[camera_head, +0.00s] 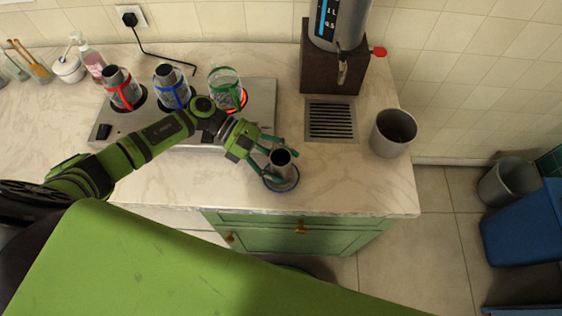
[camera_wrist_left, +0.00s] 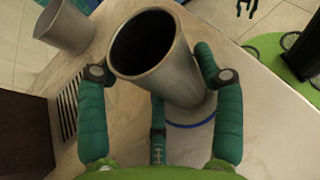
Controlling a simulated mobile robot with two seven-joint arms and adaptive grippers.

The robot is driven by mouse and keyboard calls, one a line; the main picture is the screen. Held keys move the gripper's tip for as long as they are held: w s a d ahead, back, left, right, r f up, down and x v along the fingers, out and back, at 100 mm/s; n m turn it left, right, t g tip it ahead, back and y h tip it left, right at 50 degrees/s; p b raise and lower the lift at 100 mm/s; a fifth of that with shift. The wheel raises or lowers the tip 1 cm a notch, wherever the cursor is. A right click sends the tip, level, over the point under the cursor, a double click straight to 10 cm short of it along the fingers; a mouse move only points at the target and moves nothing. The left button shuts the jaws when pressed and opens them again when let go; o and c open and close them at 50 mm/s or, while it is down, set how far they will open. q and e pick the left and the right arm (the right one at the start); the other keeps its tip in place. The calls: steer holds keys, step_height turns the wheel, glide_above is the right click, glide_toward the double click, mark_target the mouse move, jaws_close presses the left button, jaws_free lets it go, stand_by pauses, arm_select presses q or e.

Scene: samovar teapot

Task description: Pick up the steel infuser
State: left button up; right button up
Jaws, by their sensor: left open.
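The steel infuser (camera_head: 281,161) is a small grey open-topped cylinder near the counter's front edge. It stands upright on a round blue-rimmed coaster or dish (camera_head: 283,185). My left gripper (camera_head: 272,160) is at the infuser with its fingers open around it. In the left wrist view, the infuser (camera_wrist_left: 160,62) is between the spread teal fingers of my left gripper (camera_wrist_left: 160,95), and its dark mouth faces the camera. I cannot tell whether any finger touches it. The blue rim (camera_wrist_left: 192,122) shows below it. My right gripper is not in view.
A steel hot plate (camera_head: 190,133) behind my left arm bears glass teapots with red, blue and green (camera_head: 225,82) frames. A samovar (camera_head: 340,25) stands on a dark block behind a drain grille (camera_head: 331,120). A grey bin-like cup (camera_head: 393,133) stands at the right.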

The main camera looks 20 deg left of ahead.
arm_select(q)
steer(key=shift+s+d+f, duration=0.1)
steer(key=shift+s+d, duration=0.05)
steer(key=shift+d, duration=0.2)
steer(key=c, duration=0.8)
